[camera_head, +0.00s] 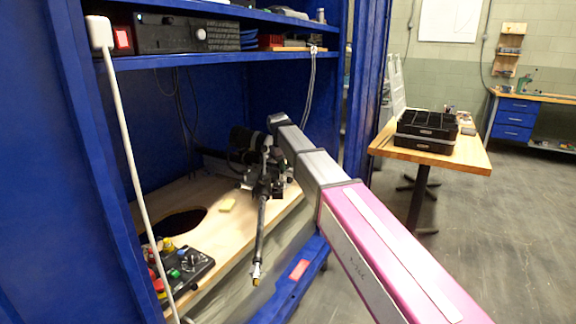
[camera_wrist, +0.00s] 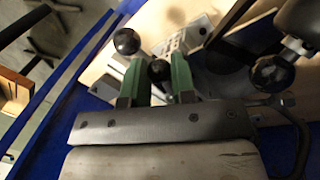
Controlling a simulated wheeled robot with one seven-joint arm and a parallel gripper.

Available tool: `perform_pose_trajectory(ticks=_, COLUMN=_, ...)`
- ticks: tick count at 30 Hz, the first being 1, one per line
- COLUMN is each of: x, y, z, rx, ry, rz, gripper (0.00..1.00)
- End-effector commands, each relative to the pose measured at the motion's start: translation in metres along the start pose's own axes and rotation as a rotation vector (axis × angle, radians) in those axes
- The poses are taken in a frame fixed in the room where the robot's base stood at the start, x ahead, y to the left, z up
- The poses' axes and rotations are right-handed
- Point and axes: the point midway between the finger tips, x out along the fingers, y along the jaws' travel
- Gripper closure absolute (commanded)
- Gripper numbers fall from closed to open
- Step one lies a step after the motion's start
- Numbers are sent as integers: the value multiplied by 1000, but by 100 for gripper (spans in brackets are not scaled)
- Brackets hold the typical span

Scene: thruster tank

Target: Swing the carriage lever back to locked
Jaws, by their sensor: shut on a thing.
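In the wrist view, my gripper (camera_wrist: 158,82) has two green fingers on either side of a dark ball knob (camera_wrist: 158,70), and it is shut on that knob. I take this for the knob of the carriage lever; its shaft is hidden behind the fingers. A second black ball knob (camera_wrist: 127,40) stands just beyond the left finger, apart from the gripper. In the head view, my gripper's fingers cannot be made out among the dark machinery (camera_head: 262,165) at the end of my arm. The lever's angle cannot be told.
A large black knob (camera_wrist: 272,73) is close on the right in the wrist view. A blue cabinet post (camera_head: 85,150) and white cable stand at left.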

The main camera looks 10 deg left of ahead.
Motion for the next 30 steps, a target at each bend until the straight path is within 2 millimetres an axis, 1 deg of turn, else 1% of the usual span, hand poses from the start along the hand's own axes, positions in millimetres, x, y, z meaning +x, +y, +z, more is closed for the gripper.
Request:
perform_pose_trajectory(ticks=6, x=-1, y=-2, z=0, rx=32, ry=-6, rz=-1, gripper=100)
perform_pose_trajectory(ticks=17, x=-1, y=-3, z=0, rx=35, ry=-7, rz=-2, gripper=100)
perform_pose_trajectory(ticks=18, x=-1, y=-3, z=0, rx=35, ry=-7, rz=-2, gripper=72)
perform_pose_trajectory(ticks=19, x=-1, y=-3, z=0, rx=35, ry=-7, rz=-2, gripper=65)
perform_pose_trajectory(ticks=27, x=-1, y=-2, z=0, rx=34, ry=-6, rz=-1, gripper=65)
perform_pose_trajectory(ticks=30, x=-5, y=-2, z=0, rx=34, ry=-6, rz=-1, gripper=65)
